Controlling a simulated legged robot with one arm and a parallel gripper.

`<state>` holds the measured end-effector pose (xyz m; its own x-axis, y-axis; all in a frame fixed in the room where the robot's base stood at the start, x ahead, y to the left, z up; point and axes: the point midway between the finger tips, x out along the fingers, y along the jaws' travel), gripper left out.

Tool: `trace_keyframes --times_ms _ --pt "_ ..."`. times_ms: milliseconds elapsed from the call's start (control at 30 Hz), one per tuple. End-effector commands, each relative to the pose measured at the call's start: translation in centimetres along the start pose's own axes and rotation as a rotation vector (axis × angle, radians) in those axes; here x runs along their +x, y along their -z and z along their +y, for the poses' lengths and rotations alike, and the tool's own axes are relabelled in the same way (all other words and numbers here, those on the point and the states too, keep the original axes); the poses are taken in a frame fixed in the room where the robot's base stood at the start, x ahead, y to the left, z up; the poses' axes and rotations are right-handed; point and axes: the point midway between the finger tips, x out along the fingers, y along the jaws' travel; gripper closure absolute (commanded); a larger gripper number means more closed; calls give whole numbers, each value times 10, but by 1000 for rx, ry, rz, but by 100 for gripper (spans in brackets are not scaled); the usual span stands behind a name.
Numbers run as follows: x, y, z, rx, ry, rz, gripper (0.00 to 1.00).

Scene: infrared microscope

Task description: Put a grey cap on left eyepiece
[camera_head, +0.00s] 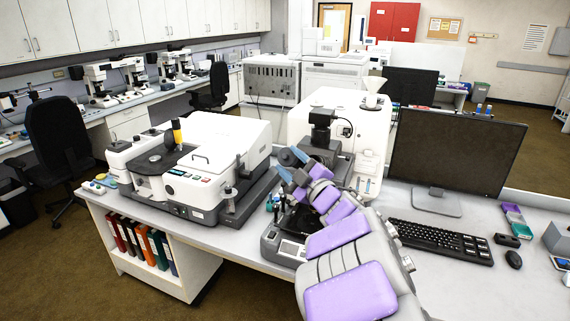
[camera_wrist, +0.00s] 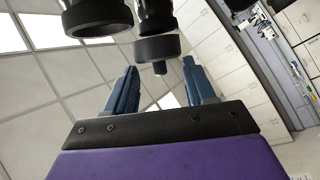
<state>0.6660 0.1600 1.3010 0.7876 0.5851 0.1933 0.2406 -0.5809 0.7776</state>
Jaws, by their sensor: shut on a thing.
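My gripper (camera_head: 292,164) has blue fingers and reaches up to the eyepieces of the dark microscope (camera_head: 322,134) on the bench. In the wrist view my gripper (camera_wrist: 160,66) is shut on a dark grey round cap (camera_wrist: 157,49), held between the fingertips with a short stub facing me. The cap is close to the end of one eyepiece (camera_wrist: 154,17); whether they touch I cannot tell. The other eyepiece (camera_wrist: 97,18), dark and wide-ended, is left of it in the wrist view. In the head view a dark round end (camera_head: 287,157) shows at the fingertips; cap and eyepiece are hard to separate there.
A white instrument (camera_head: 215,150) stands left of the microscope, and a white box-shaped unit (camera_head: 345,115) stands behind it. A monitor (camera_head: 455,150), keyboard (camera_head: 437,240) and mouse (camera_head: 514,260) are to the right. The bench front (camera_head: 470,295) at the right is clear.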

Motion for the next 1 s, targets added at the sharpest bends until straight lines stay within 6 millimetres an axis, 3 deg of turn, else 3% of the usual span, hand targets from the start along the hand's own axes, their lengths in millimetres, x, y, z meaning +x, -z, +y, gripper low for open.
trace_keyframes --times_ms 1000 --pt "14 8 -14 -4 3 3 74"
